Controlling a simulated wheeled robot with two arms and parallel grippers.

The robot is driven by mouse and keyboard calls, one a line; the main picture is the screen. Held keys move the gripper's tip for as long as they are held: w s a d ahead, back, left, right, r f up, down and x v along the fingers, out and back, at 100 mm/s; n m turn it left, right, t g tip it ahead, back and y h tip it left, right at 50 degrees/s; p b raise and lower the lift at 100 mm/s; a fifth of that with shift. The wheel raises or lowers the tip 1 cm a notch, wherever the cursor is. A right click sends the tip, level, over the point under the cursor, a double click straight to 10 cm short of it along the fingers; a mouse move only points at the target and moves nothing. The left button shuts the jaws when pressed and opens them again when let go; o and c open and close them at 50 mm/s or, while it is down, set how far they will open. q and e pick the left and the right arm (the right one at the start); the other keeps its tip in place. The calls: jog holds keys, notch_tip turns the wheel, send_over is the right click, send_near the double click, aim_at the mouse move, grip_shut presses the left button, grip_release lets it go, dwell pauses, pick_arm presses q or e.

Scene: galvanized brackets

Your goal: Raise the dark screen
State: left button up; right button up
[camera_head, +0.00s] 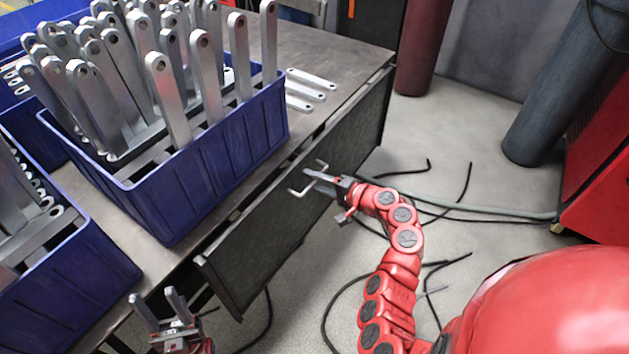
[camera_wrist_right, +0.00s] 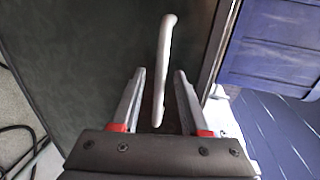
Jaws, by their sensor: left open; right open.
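The dark screen (camera_head: 262,258) is a flat dark panel along the table's side, below the table top's edge; it fills much of the right wrist view (camera_wrist_right: 75,60). A pale bar handle (camera_head: 297,193) sticks out from its face. My right gripper (camera_head: 313,180) is open at the handle. In the right wrist view the handle (camera_wrist_right: 165,55) passes between the two open fingers, with gaps visible on both sides. My left gripper (camera_head: 158,302) is open and empty at the bottom left, below the table edge and apart from the screen.
A blue bin (camera_head: 215,165) full of upright galvanized brackets stands on the metal table (camera_head: 335,55), near the edge above the screen. Another blue bin (camera_head: 75,295) is at left. Loose flat brackets (camera_head: 305,92) lie behind. Cables (camera_head: 470,205) trail over the grey floor at right.

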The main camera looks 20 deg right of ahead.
jog(key=shift+c, duration=0.3)
grip_shut()
dwell(1.1)
